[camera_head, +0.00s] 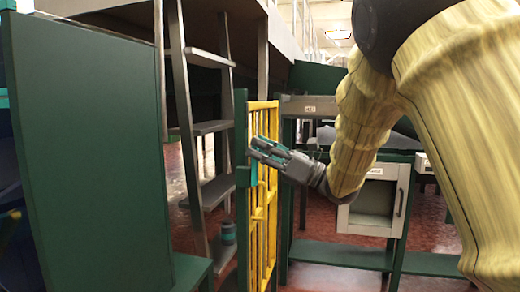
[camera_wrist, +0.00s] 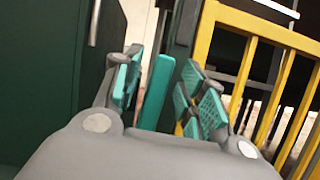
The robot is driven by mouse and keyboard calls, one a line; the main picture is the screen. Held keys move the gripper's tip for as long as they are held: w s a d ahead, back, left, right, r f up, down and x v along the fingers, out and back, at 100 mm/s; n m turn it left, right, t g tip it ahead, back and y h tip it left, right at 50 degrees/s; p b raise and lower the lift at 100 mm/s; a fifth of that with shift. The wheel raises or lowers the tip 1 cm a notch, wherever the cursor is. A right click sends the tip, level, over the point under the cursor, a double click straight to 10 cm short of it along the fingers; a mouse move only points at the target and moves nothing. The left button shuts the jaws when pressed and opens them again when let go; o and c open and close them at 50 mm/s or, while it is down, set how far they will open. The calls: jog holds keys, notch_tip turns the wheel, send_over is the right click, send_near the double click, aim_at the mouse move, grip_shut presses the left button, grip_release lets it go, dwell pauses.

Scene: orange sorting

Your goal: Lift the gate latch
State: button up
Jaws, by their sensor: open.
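The yellow barred gate (camera_head: 273,207) stands upright beside a dark green post (camera_head: 241,215). A teal piece, which looks like the latch (camera_head: 246,177), sits at the post beside the gate's edge. My gripper (camera_head: 256,150) reaches in from the right at the gate's edge, just above this piece in the picture. In the wrist view, my gripper (camera_wrist: 165,72) is open, with teal finger pads on both sides. An upright teal bar, likely the latch (camera_wrist: 156,90), shows between the fingers. I cannot tell whether either finger touches it. The yellow gate (camera_wrist: 268,28) is on the right there.
A large dark green panel (camera_head: 85,150) stands at the left. A grey ladder-like stair (camera_head: 208,128) is behind the gate post. A green-framed rack with a light box (camera_head: 374,207) stands to the right. Red floor (camera_head: 330,277) shows below the rack.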

jog(key=v, duration=1.1)
jog(key=shift+d+f, duration=0.2)
jog(key=shift+d, duration=0.1)
